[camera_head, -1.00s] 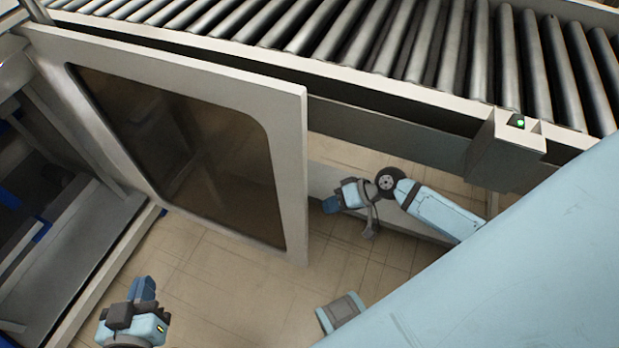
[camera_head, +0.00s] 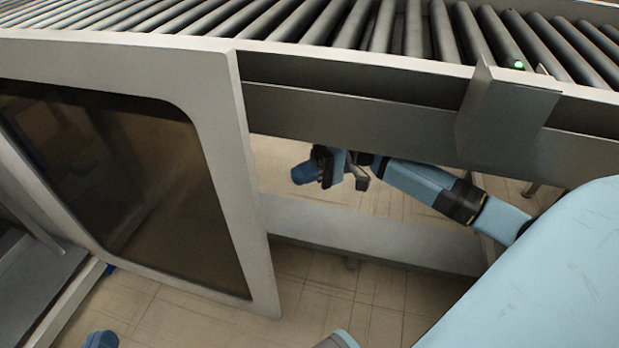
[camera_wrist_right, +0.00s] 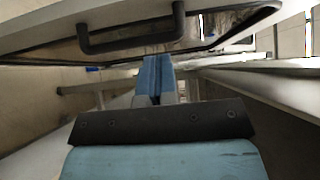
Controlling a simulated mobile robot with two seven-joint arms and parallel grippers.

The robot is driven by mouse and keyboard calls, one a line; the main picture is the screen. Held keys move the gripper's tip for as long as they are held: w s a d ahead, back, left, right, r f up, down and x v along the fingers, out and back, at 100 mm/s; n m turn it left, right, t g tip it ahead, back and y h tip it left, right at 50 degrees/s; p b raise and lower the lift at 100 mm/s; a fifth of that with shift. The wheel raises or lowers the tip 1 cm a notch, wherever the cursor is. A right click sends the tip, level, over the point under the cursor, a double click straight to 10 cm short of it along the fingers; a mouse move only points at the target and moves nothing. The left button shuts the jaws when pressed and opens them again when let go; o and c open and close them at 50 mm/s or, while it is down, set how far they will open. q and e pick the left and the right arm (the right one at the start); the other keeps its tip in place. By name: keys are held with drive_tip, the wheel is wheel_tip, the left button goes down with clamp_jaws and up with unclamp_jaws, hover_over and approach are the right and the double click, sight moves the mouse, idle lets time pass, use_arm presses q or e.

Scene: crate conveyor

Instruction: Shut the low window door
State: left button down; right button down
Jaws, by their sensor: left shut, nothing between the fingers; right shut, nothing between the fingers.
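The low window door (camera_head: 225,150) is a light grey framed panel with a dark pane, at the left of the head view. It stands open, its free edge beside the gap under the conveyor. In the right wrist view the door's panel (camera_wrist_right: 50,34) crosses the top, with a dark bar handle (camera_wrist_right: 130,46). My right gripper (camera_head: 303,173) is shut and empty, right of the door's free edge; its blue fingers (camera_wrist_right: 155,78) point toward the door below the handle. Contact cannot be told. My left gripper (camera_head: 102,340) is shut, mostly cut off at the bottom edge.
The roller conveyor (camera_head: 370,28) runs across the top, with a grey side rail (camera_head: 360,113) and a bracket (camera_head: 505,110) at the right. A low grey beam (camera_head: 370,238) crosses below the opening. Tiled floor (camera_head: 180,318) is clear in front of the door.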

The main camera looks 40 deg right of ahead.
use_arm(q)
drive_tip(key=shift+w+a+m+t+b, duration=0.5)
drive_tip(key=shift+w+m+b, duration=0.3)
drive_tip(key=shift+b, duration=0.45)
use_arm(e)
drive_tip(key=s+a, duration=0.1)
drive_tip(key=a, duration=0.7)
drive_tip(key=shift+s+a, duration=0.3)
